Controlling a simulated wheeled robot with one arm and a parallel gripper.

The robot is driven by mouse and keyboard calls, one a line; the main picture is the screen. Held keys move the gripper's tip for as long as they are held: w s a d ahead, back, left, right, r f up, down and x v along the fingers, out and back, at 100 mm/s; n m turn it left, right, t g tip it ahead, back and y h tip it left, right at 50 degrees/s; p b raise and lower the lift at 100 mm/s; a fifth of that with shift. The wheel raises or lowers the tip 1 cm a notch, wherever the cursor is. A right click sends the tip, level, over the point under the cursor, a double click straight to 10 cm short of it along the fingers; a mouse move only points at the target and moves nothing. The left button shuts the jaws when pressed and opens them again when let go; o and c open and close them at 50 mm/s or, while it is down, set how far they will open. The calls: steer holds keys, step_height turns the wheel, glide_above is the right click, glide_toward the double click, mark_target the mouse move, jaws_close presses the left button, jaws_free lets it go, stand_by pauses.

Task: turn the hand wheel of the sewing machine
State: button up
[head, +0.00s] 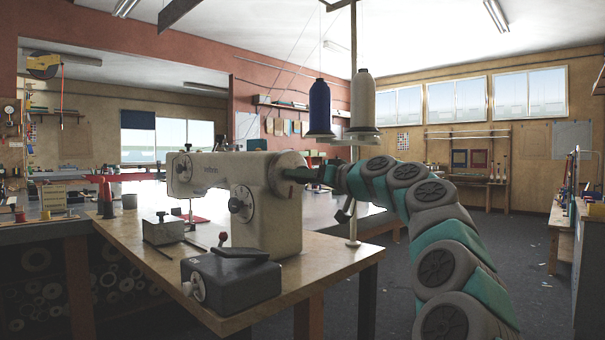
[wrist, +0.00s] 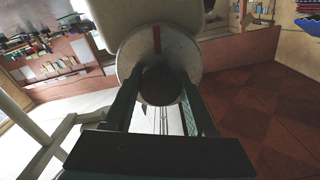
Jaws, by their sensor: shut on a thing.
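The cream sewing machine (head: 230,192) stands on a wooden table in the head view. Its hand wheel (head: 290,168) is at the right end of the machine, partly hidden by my gripper. In the wrist view the hand wheel (wrist: 190,52) is a pale disc with a red mark near its top and a dark round hub (wrist: 162,85) in the middle. My gripper (head: 318,174) reaches the wheel from the right. In the wrist view my gripper (wrist: 160,97) has one finger on each side of the dark hub and is shut on it.
The wooden table (head: 330,254) also holds a dark grey box (head: 238,280) and a smaller metal box (head: 163,230) in front of the machine. A blue thread cone (head: 319,105) and a white one (head: 362,100) stand on a stand behind. Open floor lies to the right.

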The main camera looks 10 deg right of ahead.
steer(key=shift+r+m, duration=0.1)
steer(key=shift+m, duration=0.2)
steer(key=o, duration=1.3)
steer(key=shift+o, duration=0.2)
steer(key=shift+s+d, duration=0.1)
steer(key=b+v, duration=0.1)
steer(key=v, duration=0.6)
steer(key=shift+s+b, duration=0.2)
steer(key=shift+b, duration=0.15)
steer(key=shift+d, duration=0.15)
